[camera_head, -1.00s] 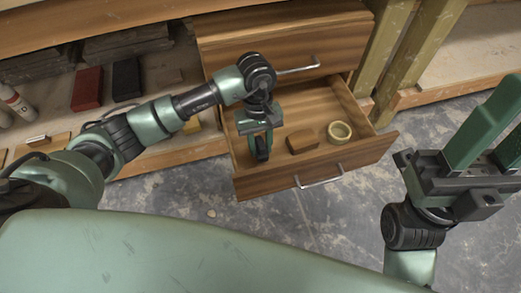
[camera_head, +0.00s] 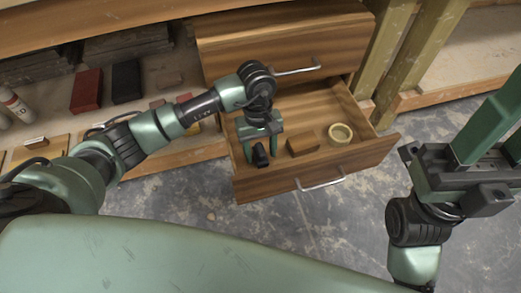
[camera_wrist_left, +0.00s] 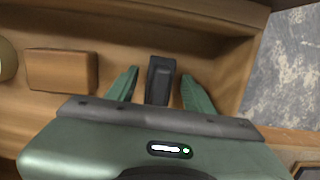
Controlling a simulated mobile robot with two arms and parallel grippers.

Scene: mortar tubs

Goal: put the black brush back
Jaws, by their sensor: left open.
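The black brush (camera_head: 261,156) lies in the open lower drawer (camera_head: 270,188), near its left side. It also shows in the left wrist view (camera_wrist_left: 160,78), between the two green fingers. My left gripper (camera_head: 256,146) reaches down into the drawer and is open, with a gap on each side of the brush in the left wrist view (camera_wrist_left: 160,82). My right gripper (camera_head: 488,135) is at the right edge of the head view, away from the drawer; its fingertips are cut off.
A brown block (camera_head: 303,145) and a tape roll (camera_head: 340,133) lie in the drawer to the right of the brush. The closed upper drawer (camera_head: 285,45) is above. Red (camera_head: 87,91) and black (camera_head: 126,81) blocks sit on the shelf at left.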

